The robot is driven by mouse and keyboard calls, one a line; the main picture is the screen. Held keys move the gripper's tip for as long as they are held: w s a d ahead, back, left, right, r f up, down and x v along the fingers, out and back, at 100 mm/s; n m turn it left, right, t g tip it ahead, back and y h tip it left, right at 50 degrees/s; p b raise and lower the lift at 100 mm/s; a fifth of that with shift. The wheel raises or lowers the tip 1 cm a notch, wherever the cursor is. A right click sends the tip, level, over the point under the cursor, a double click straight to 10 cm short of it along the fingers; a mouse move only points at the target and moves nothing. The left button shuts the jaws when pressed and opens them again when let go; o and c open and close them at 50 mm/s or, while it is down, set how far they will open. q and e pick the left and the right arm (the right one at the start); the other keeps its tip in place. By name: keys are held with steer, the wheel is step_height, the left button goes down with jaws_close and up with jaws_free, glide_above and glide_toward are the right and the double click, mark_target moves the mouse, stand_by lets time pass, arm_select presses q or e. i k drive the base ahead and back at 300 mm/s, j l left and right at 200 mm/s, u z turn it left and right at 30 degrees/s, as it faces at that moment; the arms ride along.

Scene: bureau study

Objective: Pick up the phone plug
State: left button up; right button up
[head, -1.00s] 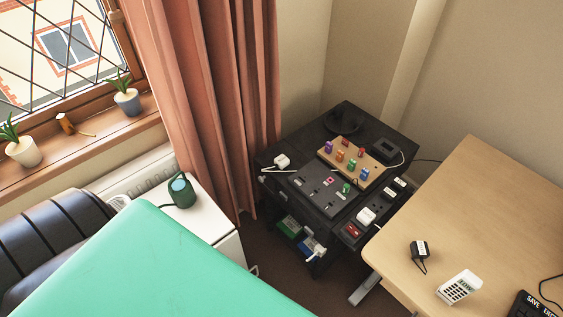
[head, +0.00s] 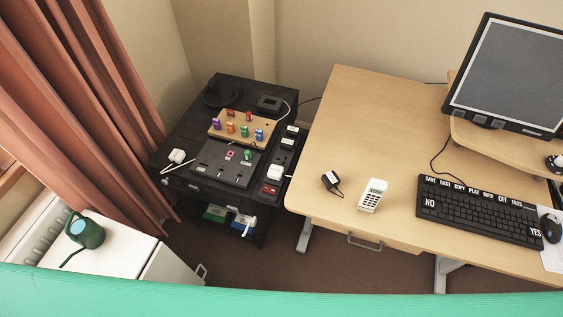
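A small black plug-like adapter (head: 331,181) with a short dark cord lies on the wooden desk (head: 340,115), left of a white handset-like device (head: 372,195) with keys. A white plug (head: 177,156) with a white lead lies at the left side of the black cart (head: 185,140). Another white plug (head: 275,172) sits on the black power strip (head: 287,148) at the cart's right side. I cannot tell from labels which one is the phone plug. Neither of my grippers is in view.
A green surface (head: 280,300) spans the bottom edge. The cart carries a wooden board (head: 215,128) with coloured pieces. A keyboard (head: 478,208) and monitor (head: 510,75) stand on the desk's right. A green watering can (head: 88,233) stands on a white cabinet at left.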

mark_target(177, 156)
steer(key=i+l+u, duration=0.15)
steer(key=u, duration=0.2)
steer(key=i+l+u, duration=0.15)
steer(key=u, duration=0.25)
